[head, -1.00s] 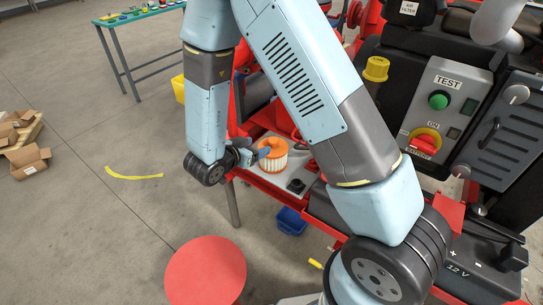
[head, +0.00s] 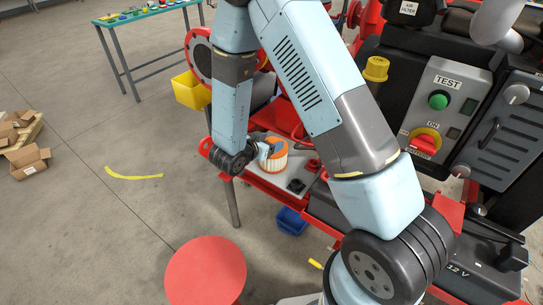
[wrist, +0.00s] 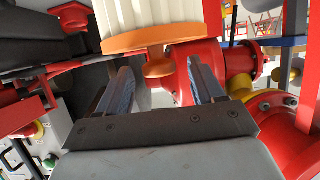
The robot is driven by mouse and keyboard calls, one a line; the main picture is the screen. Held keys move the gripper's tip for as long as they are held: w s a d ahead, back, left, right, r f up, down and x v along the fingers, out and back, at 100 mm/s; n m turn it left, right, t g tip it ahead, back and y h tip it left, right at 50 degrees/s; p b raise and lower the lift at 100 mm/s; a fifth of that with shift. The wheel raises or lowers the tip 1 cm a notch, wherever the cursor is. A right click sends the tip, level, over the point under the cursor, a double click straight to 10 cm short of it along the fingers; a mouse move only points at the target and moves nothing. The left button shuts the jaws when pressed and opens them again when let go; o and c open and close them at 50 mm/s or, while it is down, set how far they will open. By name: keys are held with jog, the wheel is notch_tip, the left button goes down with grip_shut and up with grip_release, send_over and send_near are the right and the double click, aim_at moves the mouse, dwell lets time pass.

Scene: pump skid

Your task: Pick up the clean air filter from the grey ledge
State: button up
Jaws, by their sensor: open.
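The clean air filter (head: 273,160) is a cream pleated cylinder with an orange top. It stands upright on the grey ledge (head: 299,171) in the head view. My gripper (head: 264,150) is at the filter's upper left side, with the jaws near its top. In the wrist view my gripper (wrist: 158,85) has its two blue-grey fingers apart. The filter's orange end (wrist: 155,40) and knob (wrist: 159,66) lie just ahead of the fingers, with the knob between their lines. I cannot tell whether a finger touches it.
A dark fitting (head: 296,186) sits on the ledge right of the filter. The red skid frame (head: 260,183) edges the ledge. A TEST panel (head: 433,116) stands at right. A red stool (head: 205,272) and blue bin (head: 291,220) are below.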

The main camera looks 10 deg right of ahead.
jog(key=shift+c, duration=0.2)
grip_shut()
dwell(0.3)
